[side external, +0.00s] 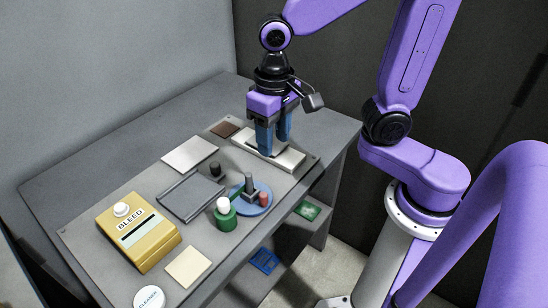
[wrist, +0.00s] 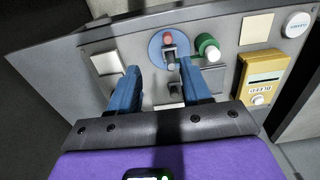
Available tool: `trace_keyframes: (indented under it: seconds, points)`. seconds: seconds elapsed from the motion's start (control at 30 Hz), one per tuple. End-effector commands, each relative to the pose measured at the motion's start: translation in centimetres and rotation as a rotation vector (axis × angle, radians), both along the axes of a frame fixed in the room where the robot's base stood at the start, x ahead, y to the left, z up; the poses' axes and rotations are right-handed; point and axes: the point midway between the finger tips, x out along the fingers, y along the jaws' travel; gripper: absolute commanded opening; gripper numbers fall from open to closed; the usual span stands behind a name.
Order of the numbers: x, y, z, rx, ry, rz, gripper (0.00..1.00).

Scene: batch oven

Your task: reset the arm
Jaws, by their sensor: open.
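My gripper (side external: 274,148) is open, its two blue fingers pointing down above a light grey block with a dark slot (side external: 290,158). Nothing shows between the fingers; whether they touch the block is unclear. The fingers also frame the wrist view (wrist: 157,75). A blue disc (side external: 239,209) carries an upright grey post with a short arm (side external: 249,181) and a red cylinder (side external: 264,198). In the wrist view the disc (wrist: 153,50) lies beyond the fingers, with the red cylinder (wrist: 168,38) on its far side.
A dark tray (side external: 190,197), white plate (side external: 190,153), yellow BLEED box (side external: 140,238), beige plate (side external: 188,267) and white round button (side external: 149,299) occupy the panel. The table's back left is bare.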

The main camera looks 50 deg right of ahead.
Motion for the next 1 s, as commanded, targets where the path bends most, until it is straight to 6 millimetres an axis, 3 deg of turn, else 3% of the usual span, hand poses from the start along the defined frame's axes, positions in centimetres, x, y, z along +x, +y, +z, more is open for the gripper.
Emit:
trace_keyframes:
  seconds: [0.7, 1.0]
  points:
    - [-10.1, -5.6, -1.2, 0.01, -0.019, 0.879, 0.48]
    - [-13.1, -6.8, -1.6, 0.012, -0.025, 1.091, 0.48]
